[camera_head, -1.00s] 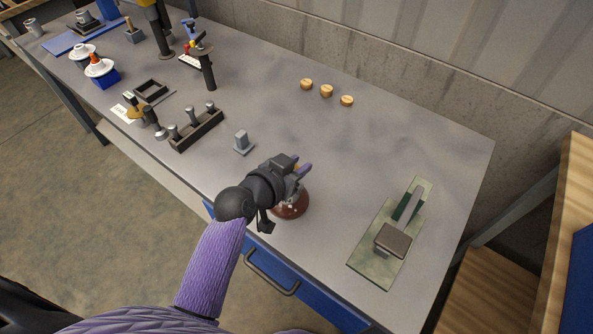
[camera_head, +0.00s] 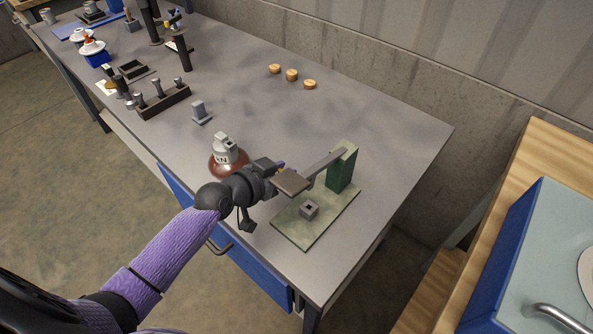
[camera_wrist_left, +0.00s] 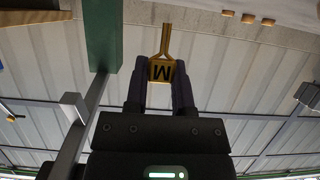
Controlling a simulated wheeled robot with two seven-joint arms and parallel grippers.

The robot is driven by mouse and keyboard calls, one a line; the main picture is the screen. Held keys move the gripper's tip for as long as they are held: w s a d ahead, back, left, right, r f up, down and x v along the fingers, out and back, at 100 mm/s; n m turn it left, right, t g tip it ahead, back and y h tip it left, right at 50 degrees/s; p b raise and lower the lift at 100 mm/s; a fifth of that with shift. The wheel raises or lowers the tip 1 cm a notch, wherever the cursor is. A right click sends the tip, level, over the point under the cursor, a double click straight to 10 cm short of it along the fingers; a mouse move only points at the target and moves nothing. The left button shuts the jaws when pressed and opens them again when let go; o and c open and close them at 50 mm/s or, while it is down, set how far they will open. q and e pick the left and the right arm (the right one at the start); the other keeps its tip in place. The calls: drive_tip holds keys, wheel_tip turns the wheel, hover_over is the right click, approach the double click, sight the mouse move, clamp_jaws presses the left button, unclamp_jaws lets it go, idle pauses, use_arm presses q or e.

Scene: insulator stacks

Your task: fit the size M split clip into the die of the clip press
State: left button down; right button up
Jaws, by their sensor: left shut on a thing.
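My left gripper (camera_head: 280,168) is shut on a small brass clip (camera_wrist_left: 161,68) marked M, with a narrow split end pointing away between the fingertips in the left wrist view (camera_wrist_left: 162,90). In the head view the clip is hidden by the gripper and the press lever. My gripper is just behind the lever plate, apart from the die.
A red-brown insulator with a grey cap (camera_head: 225,152) stands left of my gripper. A grey block (camera_head: 201,112) and a dark rack (camera_head: 163,101) stand further left. Several tan pieces (camera_head: 291,75) lie at the back. Table between is clear.

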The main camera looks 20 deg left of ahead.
use_arm(q)
drive_tip(key=shift+d, duration=0.1)
drive_tip(key=d+p, duration=0.1)
drive_tip(key=s+d+p, duration=0.1)
drive_tip(key=d, duration=0.1)
drive_tip(key=s+d+p, duration=0.1)
drive_tip(key=shift+d, duration=0.4)
drive_tip(key=shift+s+d+f+p, duration=0.1)
drive_tip(key=shift+s+d+p, duration=0.15)
drive_tip(key=shift+d, duration=0.25)
drive_tip(key=shift+s+d+f+p, duration=0.1)
drive_tip(key=shift+d+p, duration=0.15)
drive_tip(key=shift+d, duration=0.25)
use_arm(e)
drive_tip(key=shift+w+a+r, duration=0.1)
drive_tip(key=shift+a+r, duration=0.05)
drive_tip(key=shift+r, duration=0.55)
drive_tip(key=shift+w+a+r, duration=0.15)
drive_tip(key=shift+a+r, duration=0.05)
drive_tip(key=shift+r, duration=0.45)
drive_tip(key=shift+w+a+r, duration=0.1)
drive_tip(key=shift+a+r, duration=0.05)
drive_tip(key=shift+r, duration=0.55)
use_arm(q)
drive_tip(key=shift+r, duration=0.1)
use_arm(e)
drive_tip(key=shift+r, duration=0.1)
